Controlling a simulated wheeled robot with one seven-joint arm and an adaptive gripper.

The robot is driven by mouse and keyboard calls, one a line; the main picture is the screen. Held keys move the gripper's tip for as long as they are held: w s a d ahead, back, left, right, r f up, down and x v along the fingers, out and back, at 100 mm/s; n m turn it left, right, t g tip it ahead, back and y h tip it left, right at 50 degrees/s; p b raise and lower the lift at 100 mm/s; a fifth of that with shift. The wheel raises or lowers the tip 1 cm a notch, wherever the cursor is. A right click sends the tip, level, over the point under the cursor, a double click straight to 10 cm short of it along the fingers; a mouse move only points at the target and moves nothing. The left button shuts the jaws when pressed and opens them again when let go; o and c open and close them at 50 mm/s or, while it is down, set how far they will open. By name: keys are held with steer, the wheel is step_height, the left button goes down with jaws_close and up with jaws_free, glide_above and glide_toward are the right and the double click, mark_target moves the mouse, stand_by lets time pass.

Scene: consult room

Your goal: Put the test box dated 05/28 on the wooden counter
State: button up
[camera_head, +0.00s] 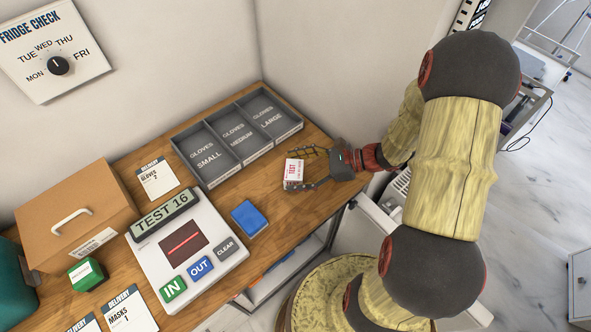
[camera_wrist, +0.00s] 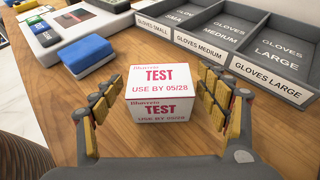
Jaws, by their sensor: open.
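The test box (camera_wrist: 161,92) is white with red print reading "TEST" and "USE BY 05/28". It sits upright on the wooden counter (camera_head: 268,214), and it also shows in the head view (camera_head: 294,171). My gripper (camera_head: 305,169) is open, with one finger on each side of the box. In the wrist view my gripper (camera_wrist: 158,98) shows a gap between the box and each finger. The box's underside and back are hidden.
A grey tray (camera_head: 214,182) with three glove compartments stands behind the box. A blue block (camera_head: 250,218), a scanner panel (camera_head: 150,267) reading "TEST 16", a cardboard box (camera_head: 110,190) and a green-and-white box (camera_head: 86,273) are to the left. The counter's front edge is close.

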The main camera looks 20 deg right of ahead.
steer(key=shift+r, duration=0.2)
steer(key=p+v, duration=0.3)
steer(key=v, duration=0.8)
steer(key=shift+s+d, duration=0.15)
steer(key=shift+d, duration=0.1)
steer(key=s+a+r+n+h, duration=0.3)
steer(key=r+n+h, duration=0.1)
steer(key=r+n, duration=0.3)
steer(key=s+a+r+n+h, duration=0.3)
steer(key=a+r+n+h, duration=0.1)
steer(key=r+n, duration=0.3)
steer(key=s+a+r+n+h, duration=0.3)
steer(key=r+n+h, duration=0.1)
steer(key=r+n, duration=0.3)
steer(key=shift+s+a+n, duration=0.25)
steer(key=shift+s+n, duration=0.05)
steer(key=shift+n, duration=0.9)
steer(key=shift+c, duration=0.4)
